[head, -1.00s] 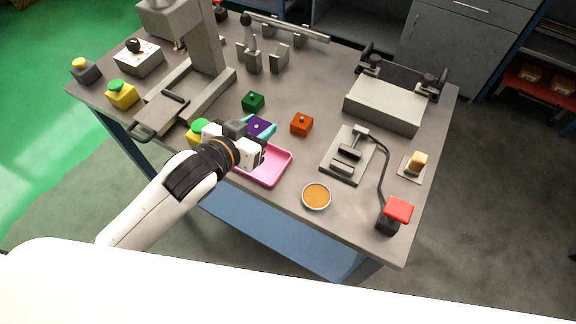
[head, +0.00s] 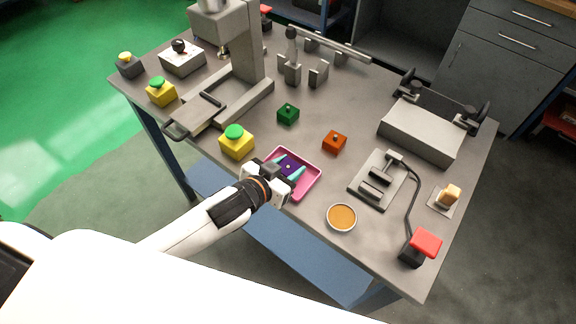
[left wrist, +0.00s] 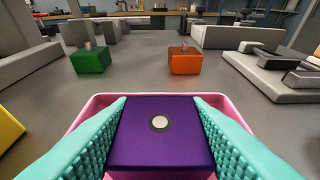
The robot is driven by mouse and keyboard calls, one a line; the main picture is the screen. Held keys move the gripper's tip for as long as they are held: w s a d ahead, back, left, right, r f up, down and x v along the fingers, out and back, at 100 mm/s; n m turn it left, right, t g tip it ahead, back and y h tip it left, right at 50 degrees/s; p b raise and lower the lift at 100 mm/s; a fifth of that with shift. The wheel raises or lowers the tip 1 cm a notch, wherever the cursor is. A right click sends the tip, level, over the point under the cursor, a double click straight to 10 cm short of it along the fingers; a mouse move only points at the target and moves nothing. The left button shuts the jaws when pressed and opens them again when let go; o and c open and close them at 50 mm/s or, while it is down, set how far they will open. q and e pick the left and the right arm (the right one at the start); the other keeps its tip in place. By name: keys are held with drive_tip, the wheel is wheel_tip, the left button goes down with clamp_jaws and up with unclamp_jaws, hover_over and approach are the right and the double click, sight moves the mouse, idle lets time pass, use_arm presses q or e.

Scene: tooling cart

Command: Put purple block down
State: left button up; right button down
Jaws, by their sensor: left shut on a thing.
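The purple block (left wrist: 160,135), with a pale round knob on top, is between the teal fingers of my left gripper (left wrist: 160,140). In the head view, the purple block (head: 287,166) and my left gripper (head: 288,170) are over the pink tray (head: 309,187). The tray's rim (left wrist: 104,98) shows around the block in the left wrist view. My left gripper is shut on the block. I cannot tell whether the block touches the tray's floor. My right gripper is not in view.
A green block (head: 288,113) and an orange block (head: 334,141) stand behind the tray. A yellow button box (head: 236,142) is at its left. A round bowl (head: 341,217) is at its right. A switch plate (head: 377,180) with a cable stands farther right.

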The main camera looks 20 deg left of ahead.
use_arm(q)
drive_tip(key=shift+f, duration=0.15)
drive_tip(key=o, duration=1.2)
drive_tip(key=shift+c, duration=0.2)
drive_tip(key=shift+s+r, duration=0.1)
drive_tip(key=shift+r, duration=0.15)
drive_tip(key=b+v, duration=0.1)
drive_tip(key=v, duration=1.1)
